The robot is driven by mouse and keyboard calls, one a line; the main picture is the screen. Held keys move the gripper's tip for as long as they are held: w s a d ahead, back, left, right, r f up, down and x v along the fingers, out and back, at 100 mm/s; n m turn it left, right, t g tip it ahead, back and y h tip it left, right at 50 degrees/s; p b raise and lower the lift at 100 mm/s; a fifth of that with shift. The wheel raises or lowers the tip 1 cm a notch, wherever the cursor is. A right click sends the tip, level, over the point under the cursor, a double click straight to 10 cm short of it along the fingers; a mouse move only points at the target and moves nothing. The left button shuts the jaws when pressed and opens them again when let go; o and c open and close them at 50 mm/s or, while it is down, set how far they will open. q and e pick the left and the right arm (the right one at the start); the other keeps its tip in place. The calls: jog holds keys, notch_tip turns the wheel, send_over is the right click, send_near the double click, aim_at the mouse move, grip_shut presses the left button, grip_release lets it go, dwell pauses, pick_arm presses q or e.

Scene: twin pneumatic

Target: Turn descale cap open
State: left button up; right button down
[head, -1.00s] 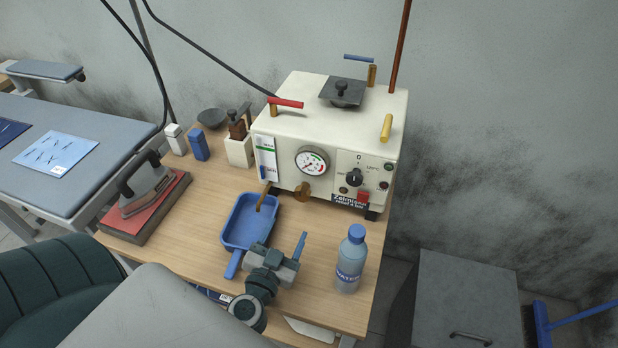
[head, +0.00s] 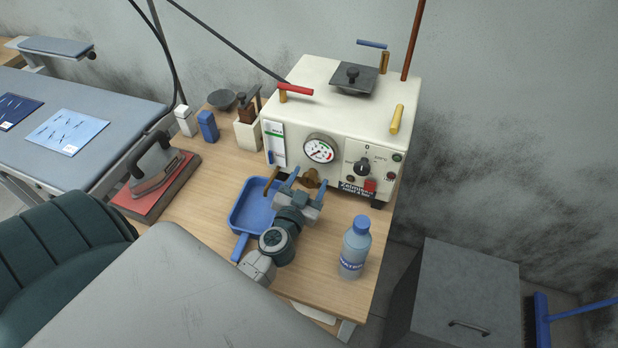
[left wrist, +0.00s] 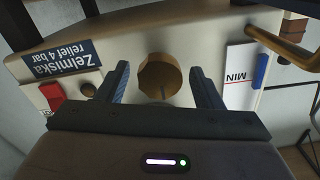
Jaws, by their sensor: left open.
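The descale cap is a round brass knob (head: 312,178) low on the front of the cream steam boiler (head: 352,113). In the left wrist view, which is upside down, the cap (left wrist: 161,77) shows between my two blue fingers, with a gap on each side. My left gripper (head: 305,181) is open and points at the boiler front, just before the cap. Its fingers partly cover the cap in the head view. I cannot tell whether the fingertips reach around the cap. My right gripper is not in view.
A blue tray (head: 239,221) lies under the brass drain pipe (head: 272,181), left of my gripper. A water bottle (head: 355,247) stands on the table to the right. The iron (head: 155,170) rests on a red pad at the left. A gauge (head: 320,149) sits above the cap.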

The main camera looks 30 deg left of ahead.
pick_arm(q)
jog(key=shift+w+a, duration=0.1)
jog(key=shift+w, duration=0.15)
jog(key=c, duration=1)
jog(key=shift+o, duration=0.2)
